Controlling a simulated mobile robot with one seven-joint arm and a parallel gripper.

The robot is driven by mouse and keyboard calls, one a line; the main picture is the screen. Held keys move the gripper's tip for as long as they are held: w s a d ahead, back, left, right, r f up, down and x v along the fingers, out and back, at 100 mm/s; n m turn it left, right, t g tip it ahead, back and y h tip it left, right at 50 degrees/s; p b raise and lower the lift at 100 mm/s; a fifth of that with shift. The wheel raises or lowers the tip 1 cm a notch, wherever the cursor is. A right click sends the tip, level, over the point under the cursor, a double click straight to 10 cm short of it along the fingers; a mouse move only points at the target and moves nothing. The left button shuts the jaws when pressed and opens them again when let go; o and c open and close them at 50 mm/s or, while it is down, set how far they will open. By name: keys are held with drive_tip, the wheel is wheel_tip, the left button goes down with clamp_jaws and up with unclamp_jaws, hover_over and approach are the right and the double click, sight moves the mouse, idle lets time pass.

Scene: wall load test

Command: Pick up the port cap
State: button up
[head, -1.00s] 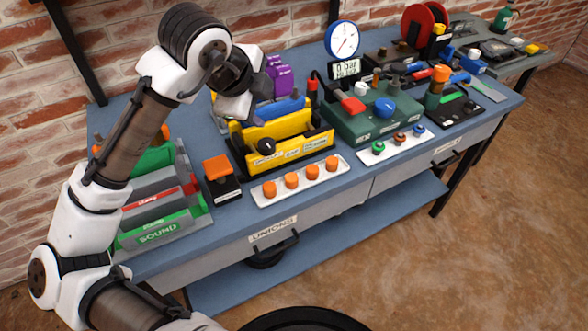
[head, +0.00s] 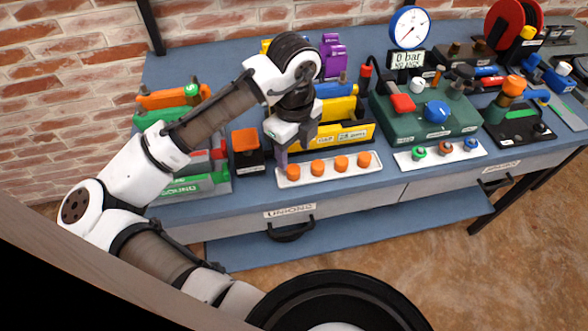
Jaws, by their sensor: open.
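A white strip tray (head: 330,177) lies near the front edge of the bench and holds a row of several orange caps. They include one at the left end (head: 292,170), one beside it (head: 317,167) and one at the right end (head: 364,159). No readable label shows which of them is the port cap. My gripper (head: 284,152) points down above and just behind the left end of this tray, close to the leftmost orange cap. It is open with no cap seen in it. Its fingertips are small and partly hard to make out.
A black stand with an orange top (head: 246,140) is close at the left of my gripper. A green box with knobs (head: 425,118) is to the right, behind another white tray (head: 440,155). Drawers lie below the front edge.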

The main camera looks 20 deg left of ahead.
drive_tip(key=shift+w+a+f+p, duration=0.1)
drive_tip(key=shift+f+p, duration=0.5)
drive_tip(key=shift+f, duration=2.55)
drive_tip(key=c, duration=1)
